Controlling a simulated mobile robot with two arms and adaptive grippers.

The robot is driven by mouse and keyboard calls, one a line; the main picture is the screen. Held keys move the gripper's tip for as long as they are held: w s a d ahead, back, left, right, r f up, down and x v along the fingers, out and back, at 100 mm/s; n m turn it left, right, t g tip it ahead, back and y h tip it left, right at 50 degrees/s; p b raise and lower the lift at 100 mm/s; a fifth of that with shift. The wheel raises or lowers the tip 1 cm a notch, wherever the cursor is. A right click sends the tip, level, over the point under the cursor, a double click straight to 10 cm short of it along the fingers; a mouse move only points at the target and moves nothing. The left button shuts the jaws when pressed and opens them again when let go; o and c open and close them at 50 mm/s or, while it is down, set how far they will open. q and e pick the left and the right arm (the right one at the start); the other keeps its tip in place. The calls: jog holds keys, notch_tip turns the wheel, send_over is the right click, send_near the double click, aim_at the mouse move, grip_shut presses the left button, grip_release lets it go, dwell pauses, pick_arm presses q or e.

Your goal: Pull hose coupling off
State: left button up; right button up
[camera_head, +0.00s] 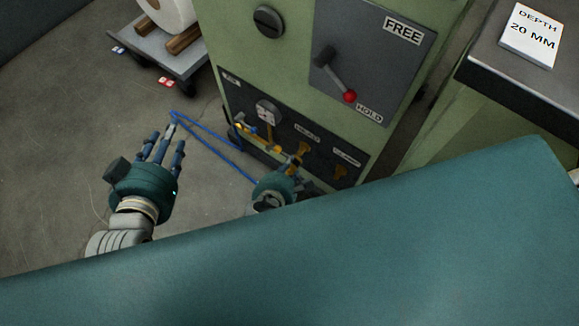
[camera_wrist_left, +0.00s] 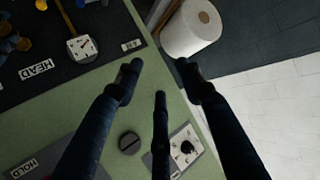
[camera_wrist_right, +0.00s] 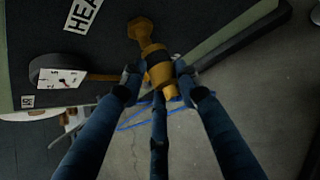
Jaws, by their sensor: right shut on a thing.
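The coupling lines up with a yellow fitting (camera_wrist_right: 140,28) on the dark panel by the HEAD label; I cannot tell whether the two are still joined. In the head view the right gripper (camera_head: 291,170) is at the panel's lower edge, partly hidden by my own body. A blue hose (camera_head: 215,152) runs low over the floor. My left gripper (camera_head: 166,137) is open and empty, left of the panel; its spread fingers (camera_wrist_left: 160,80) touch nothing visible.
The panel (camera_head: 235,98) has a gauge (camera_head: 268,110) and other yellow fittings (camera_head: 341,172). Above it, a lever with a red knob (camera_head: 350,96) points toward HOLD. A cart (camera_head: 150,47) with a white roll stands left. A bench (camera_head: 500,80) bears a DEPTH 20 MM sign.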

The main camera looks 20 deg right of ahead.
pick_arm(q)
jog(key=shift+s+a+f+g, duration=0.25)
jog(key=shift+s+f+g, duration=0.15)
jog(key=shift+f, duration=0.25)
pick_arm(e)
jog(key=shift+s+a+r, duration=0.1)
jog(key=shift+s+a, duration=0.3)
jog(key=shift+a, duration=0.2)
pick_arm(q)
jog(key=shift+s+a+f+g+y, duration=0.2)
jog(key=shift+s+f+g+y, duration=0.15)
jog(key=shift+f, duration=0.2)
pick_arm(e)
jog(key=shift+s+a, duration=0.25)
jog(key=shift+a, duration=0.05)
